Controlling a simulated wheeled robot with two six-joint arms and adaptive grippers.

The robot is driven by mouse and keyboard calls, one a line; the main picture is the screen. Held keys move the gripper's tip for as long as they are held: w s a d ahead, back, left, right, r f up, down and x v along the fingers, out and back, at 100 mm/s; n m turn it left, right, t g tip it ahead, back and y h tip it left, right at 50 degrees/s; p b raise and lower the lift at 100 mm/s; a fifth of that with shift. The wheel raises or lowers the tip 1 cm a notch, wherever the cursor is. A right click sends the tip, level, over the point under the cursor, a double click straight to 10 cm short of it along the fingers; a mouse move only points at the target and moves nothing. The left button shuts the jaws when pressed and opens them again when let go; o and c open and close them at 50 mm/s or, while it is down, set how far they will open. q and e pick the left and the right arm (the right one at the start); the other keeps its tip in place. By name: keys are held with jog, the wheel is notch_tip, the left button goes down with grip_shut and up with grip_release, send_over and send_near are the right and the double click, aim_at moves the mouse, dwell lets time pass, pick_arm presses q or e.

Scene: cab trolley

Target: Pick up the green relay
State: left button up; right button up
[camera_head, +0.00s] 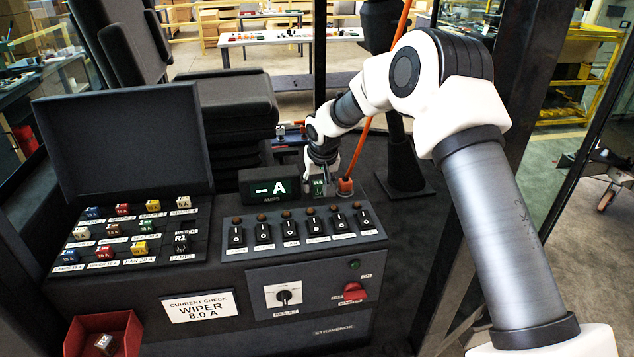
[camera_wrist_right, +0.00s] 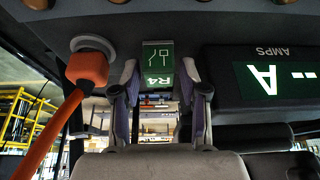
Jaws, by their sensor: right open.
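The green relay (camera_wrist_right: 158,55), marked R4, sits on the dark console top in the right wrist view. It also shows small in the head view (camera_head: 318,187), partly hidden by my right gripper. My right gripper (camera_wrist_right: 160,78) is open, with one finger on each side of the relay's near end. Whether the fingers touch it I cannot tell. In the head view the right gripper (camera_head: 321,180) points down at the console's back right. My left gripper is in neither view.
An orange plug and cable (camera_wrist_right: 87,68) stand close beside the relay. The AMPS display (camera_head: 270,187) is on its other side. Several black switches (camera_head: 290,231) line the console front. A fuse case (camera_head: 200,243) lies open at left, and a red bin (camera_head: 128,325) holds one fuse.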

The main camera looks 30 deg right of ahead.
jog(key=shift+w+f, duration=0.25)
jog(key=shift+f, duration=0.05)
jog(key=shift+s+r, duration=0.15)
jog(key=shift+s, duration=0.15)
jog(key=shift+c, duration=0.6)
jog(key=shift+s+r, duration=0.15)
jog(key=shift+s, duration=0.05)
grip_shut()
jog(key=shift+w, duration=0.15)
